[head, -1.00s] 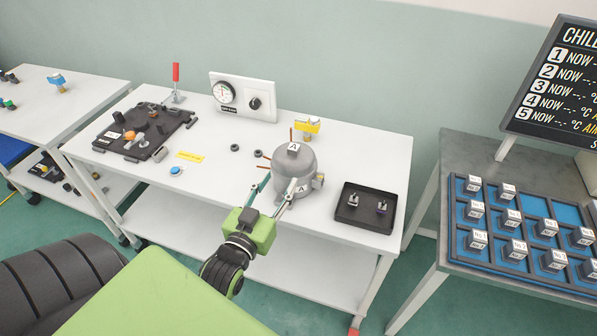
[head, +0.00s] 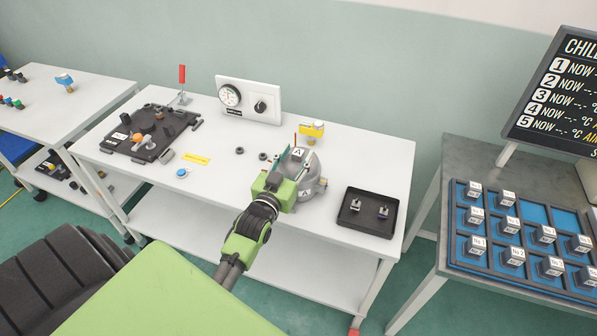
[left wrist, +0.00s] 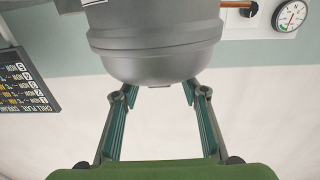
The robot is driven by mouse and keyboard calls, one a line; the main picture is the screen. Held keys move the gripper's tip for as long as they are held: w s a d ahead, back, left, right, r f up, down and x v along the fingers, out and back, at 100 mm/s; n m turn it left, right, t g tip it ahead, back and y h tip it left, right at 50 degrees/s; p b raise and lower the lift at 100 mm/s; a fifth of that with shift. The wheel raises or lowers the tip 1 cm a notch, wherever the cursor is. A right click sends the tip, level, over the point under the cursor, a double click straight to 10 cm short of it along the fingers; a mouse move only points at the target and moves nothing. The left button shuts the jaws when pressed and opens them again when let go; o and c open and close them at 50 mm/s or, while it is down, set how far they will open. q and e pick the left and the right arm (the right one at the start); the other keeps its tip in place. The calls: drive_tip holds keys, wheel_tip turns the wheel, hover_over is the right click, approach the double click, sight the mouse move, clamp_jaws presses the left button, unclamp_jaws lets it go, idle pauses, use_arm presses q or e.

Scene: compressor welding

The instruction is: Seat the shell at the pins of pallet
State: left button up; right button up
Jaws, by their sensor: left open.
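The shell (head: 311,170) is a grey, rounded can with "A" labels and thin copper-coloured tubes, standing on the white table. In the left wrist view the shell (left wrist: 155,50) shows upside down, just beyond the fingertips. My left gripper (head: 288,163) is at the shell's left front side in the head view. In the left wrist view its two fingers (left wrist: 165,92) are spread, with nothing held between them. The dark pallet (head: 120,146), with pins and an orange knob, lies at the table's left end. My right gripper is not in view.
A gauge panel (head: 248,98) and a red-handled lever (head: 182,80) stand at the table's back. A black tray (head: 345,222) with small parts is right of the shell.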

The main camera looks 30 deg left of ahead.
use_arm(q)
drive_tip(key=shift+x, duration=0.75)
drive_tip(key=shift+s, duration=0.1)
clamp_jaws()
drive_tip(key=shift+r, duration=0.15)
drive_tip(key=shift+r, duration=0.8)
drive_tip(key=s+r+b, duration=0.2)
drive_tip(key=s+r, duration=0.9)
drive_tip(key=s, duration=0.3)
drive_tip(key=shift+b, duration=0.4)
drive_tip(key=shift+r, duration=0.15)
